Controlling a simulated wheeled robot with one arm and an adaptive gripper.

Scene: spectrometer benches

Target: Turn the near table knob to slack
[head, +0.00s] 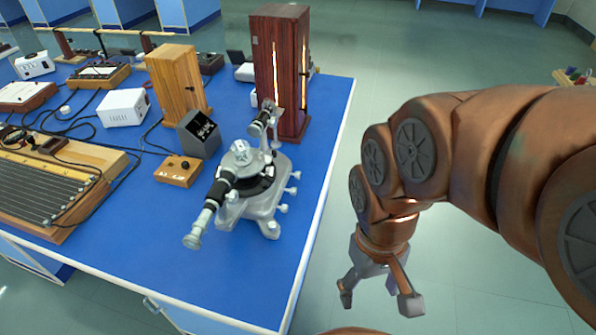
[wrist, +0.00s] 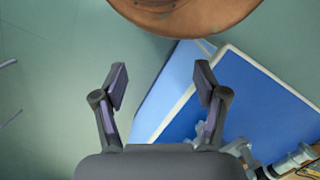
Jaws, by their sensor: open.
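A grey spectrometer (head: 250,185) stands near the right edge of the blue bench top, with a telescope tube (head: 207,212) pointing to the front left. Several small silvery knobs stick out on its right side, including one low at the front (head: 281,208) and one farther back (head: 297,175). I cannot tell which of them is the near table knob. My gripper (head: 380,298) is open and empty, over the floor to the right of the bench, apart from the spectrometer. In the wrist view my open fingers (wrist: 160,88) frame floor and bench edge, and part of the spectrometer (wrist: 240,150) shows at the lower right.
A tall dark wooden lamp housing (head: 280,70) stands behind the spectrometer. A lighter wooden box (head: 178,85), a small dark angled device (head: 198,133) and a low wooden box (head: 178,170) stand to its left. The blue bench top (head: 285,265) is bare in front and to the right.

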